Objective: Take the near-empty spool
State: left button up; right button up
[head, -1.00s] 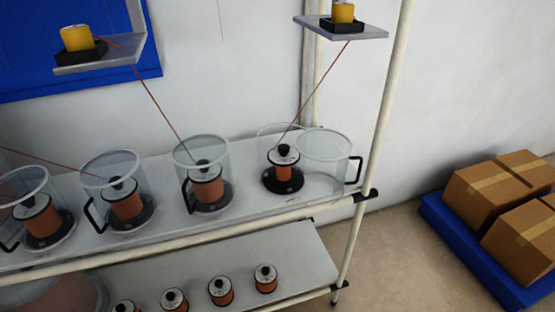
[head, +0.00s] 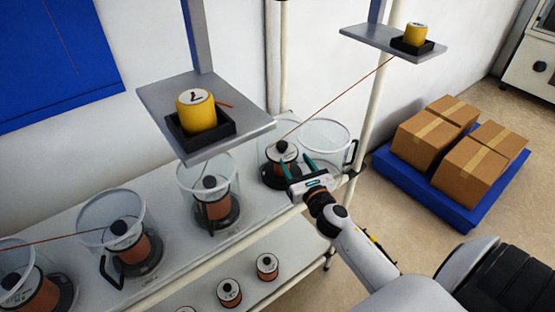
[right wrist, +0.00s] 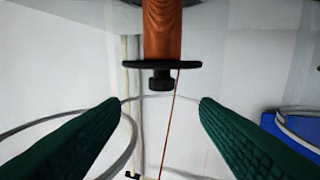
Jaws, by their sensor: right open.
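The near-empty spool (head: 282,153) stands upright on a black base in the right-most feeder on the upper shelf, a thin wire rising from its top. The right wrist view shows its narrow copper winding (right wrist: 162,30), with the black flange and knob pointing down in that picture. My right gripper (head: 297,165) is open in front of the spool. Its green fingers (right wrist: 161,103) are apart with nothing between the tips; the spool shows beyond them. The fingers hide part of the spool in the head view. My left gripper is not in view.
A clear cylinder (head: 325,136) with a black handle stands right of the spool. Other feeders hold fuller spools (head: 217,205) to the left. Plates with yellow parts (head: 197,110) overhang the shelf. Spare spools (head: 267,265) stand below. Boxes (head: 427,135) sit on a blue pallet.

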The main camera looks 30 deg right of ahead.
aim_at(285, 147)
jog(key=w, duration=0.4)
jog(key=shift+d, duration=0.4)
jog(key=shift+w+p, duration=0.4)
jog(key=shift+w, duration=0.1)
jog(key=w, duration=0.3)
jog(key=shift+w+d+p, duration=0.25)
jog(key=shift+d+p, duration=0.05)
jog(key=shift+p, duration=0.05)
jog(key=shift+w+f, duration=0.1)
jog(key=shift+w, duration=0.4)
jog(key=shift+s, duration=0.1)
jog(key=shift+c, duration=1.4)
grip_shut()
